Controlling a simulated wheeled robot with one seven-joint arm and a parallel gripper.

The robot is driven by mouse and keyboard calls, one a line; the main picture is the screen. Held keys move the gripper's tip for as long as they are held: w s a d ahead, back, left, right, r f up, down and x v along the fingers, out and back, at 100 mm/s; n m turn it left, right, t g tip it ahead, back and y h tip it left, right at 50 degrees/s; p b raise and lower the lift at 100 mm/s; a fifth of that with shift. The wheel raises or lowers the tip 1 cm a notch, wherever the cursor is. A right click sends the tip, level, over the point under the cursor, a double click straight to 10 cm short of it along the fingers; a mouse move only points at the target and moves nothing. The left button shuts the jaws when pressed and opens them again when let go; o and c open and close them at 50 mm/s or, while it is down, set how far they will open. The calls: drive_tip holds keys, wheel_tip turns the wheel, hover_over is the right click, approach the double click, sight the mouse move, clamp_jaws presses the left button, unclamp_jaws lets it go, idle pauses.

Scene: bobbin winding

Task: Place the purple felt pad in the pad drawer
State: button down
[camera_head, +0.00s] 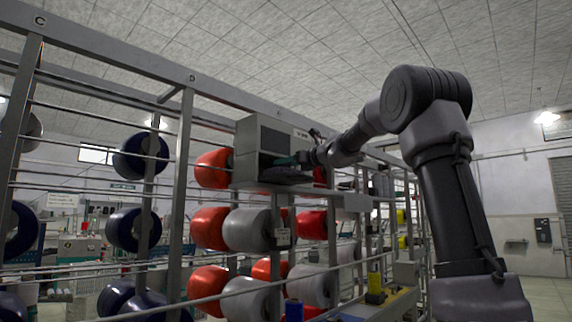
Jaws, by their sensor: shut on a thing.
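A grey box-shaped cabinet (246,150) is fixed on the rack, with dark openings on its right-hand face. My gripper (300,160) is at the lower part of that face, small and dark in this view. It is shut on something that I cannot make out. A dark, flat shape (284,176) shows in the lower opening just below the gripper; I cannot tell whether it is the drawer, its contents or the pad. No purple felt pad can be clearly seen.
Red spools (211,228) and grey spools (247,229) sit on the rack below and beside the cabinet. Dark blue spools (140,157) hang further left. Metal rails and posts (181,190) run close around the cabinet.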

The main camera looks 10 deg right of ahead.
drive_tip(key=shift+f, duration=0.4)
drive_tip(key=shift+f, duration=0.1)
drive_tip(key=shift+c, duration=1.3)
unclamp_jaws()
